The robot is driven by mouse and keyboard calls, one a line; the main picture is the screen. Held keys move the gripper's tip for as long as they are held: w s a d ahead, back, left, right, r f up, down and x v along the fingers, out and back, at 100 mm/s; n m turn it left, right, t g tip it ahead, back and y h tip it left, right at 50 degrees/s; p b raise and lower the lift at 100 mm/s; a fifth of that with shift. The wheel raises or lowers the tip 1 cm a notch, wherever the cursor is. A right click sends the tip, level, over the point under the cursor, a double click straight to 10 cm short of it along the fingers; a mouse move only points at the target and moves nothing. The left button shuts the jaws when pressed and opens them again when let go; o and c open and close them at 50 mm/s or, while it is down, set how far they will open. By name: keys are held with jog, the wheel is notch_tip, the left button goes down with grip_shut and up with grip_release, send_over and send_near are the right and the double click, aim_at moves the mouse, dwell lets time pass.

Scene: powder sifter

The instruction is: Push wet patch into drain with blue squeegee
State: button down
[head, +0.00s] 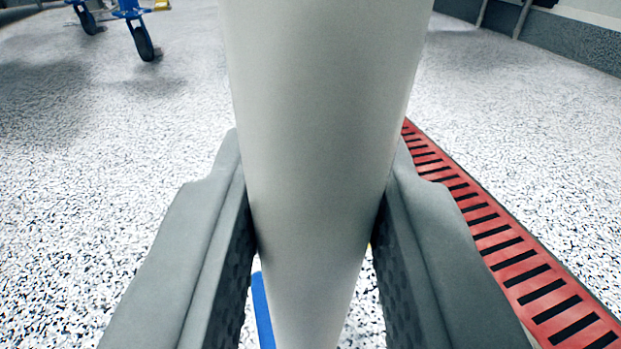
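My gripper (316,225) is shut on a thick pale grey-white pole (325,100), which runs from the top of the view down between both fingers. A strip of blue (263,310) shows low down beside the pole, probably part of the blue squeegee's head; the rest of it is hidden behind the pole and fingers. The drain (520,270) is a red slotted grate in the floor, running diagonally along the right of the gripper. A darker area of floor (45,95) lies at the upper left; I cannot tell whether it is the wet patch or a shadow.
Blue legs with black caster wheels (143,42) stand at the upper left. A grey wall base (570,40) runs along the upper right. The speckled floor (90,200) is clear on the left and between the drain and the wall.

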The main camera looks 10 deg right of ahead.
jog(key=w+d, duration=0.2)
jog(key=d, duration=0.7)
jog(key=w+d, duration=0.1)
jog(key=d, duration=0.9)
jog(key=shift+w+d, duration=0.3)
jog(key=shift+w, duration=0.05)
dwell(2.2)
jog(key=shift+d+f, duration=0.1)
jog(key=shift+w+d, duration=0.2)
jog(key=shift+d, duration=0.75)
jog(key=shift+w+d, duration=0.15)
jog(key=shift+d, duration=0.8)
